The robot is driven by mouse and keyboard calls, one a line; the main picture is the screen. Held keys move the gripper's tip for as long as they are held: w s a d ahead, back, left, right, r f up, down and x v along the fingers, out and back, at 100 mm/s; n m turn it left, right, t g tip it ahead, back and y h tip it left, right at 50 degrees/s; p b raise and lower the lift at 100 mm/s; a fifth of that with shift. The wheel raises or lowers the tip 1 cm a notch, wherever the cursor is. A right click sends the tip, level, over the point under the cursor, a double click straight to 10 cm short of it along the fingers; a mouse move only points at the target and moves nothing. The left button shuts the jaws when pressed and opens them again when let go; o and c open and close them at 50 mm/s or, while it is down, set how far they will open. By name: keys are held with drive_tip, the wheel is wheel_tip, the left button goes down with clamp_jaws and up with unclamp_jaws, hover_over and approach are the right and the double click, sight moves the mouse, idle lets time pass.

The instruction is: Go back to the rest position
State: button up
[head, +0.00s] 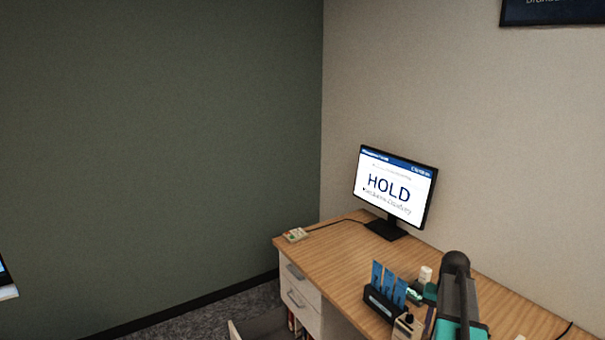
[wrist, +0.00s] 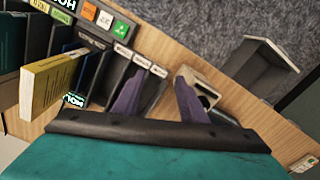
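My gripper (wrist: 160,76) shows in the wrist view as a teal body with a black edge and two purple-grey fingers. The fingers stand apart with bare wood visible between them, and nothing is held. The fingers point over the wooden desk (head: 345,265). A black slotted holder (wrist: 92,78) with labels lies left of the fingers, and a beige block-like item (wrist: 203,80) with a dark round part is close beside the right finger.
A monitor (head: 394,187) reading HOLD stands at the back of the desk. A yellow book-like block (wrist: 55,82) stands at the wrist view's left. Dark carpet (head: 205,318) lies left of the desk.

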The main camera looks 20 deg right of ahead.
drive_tip(key=w+a+f+n, duration=0.25)
drive_tip(key=a+f, duration=0.25)
drive_tip(key=a, duration=0.6)
drive_tip(key=w+a+f+n, duration=0.2)
drive_tip(key=a+f+n, duration=0.15)
drive_tip(key=a, duration=0.85)
drive_tip(key=s+a+f+n, duration=0.2)
drive_tip(key=a+f, duration=0.2)
drive_tip(key=a, duration=0.6)
drive_tip(key=s+a+f+n, duration=0.2)
drive_tip(key=a+f, duration=0.1)
drive_tip(key=a, duration=0.6)
drive_tip(key=s+f+g+b, duration=0.5)
drive_tip(key=s+f+b, duration=0.5)
drive_tip(key=s+f, duration=1.5)
wheel_tip(320, 180, down, 4)
drive_tip(key=shift+s+r+g, duration=0.1)
drive_tip(key=shift+s+g, duration=0.3)
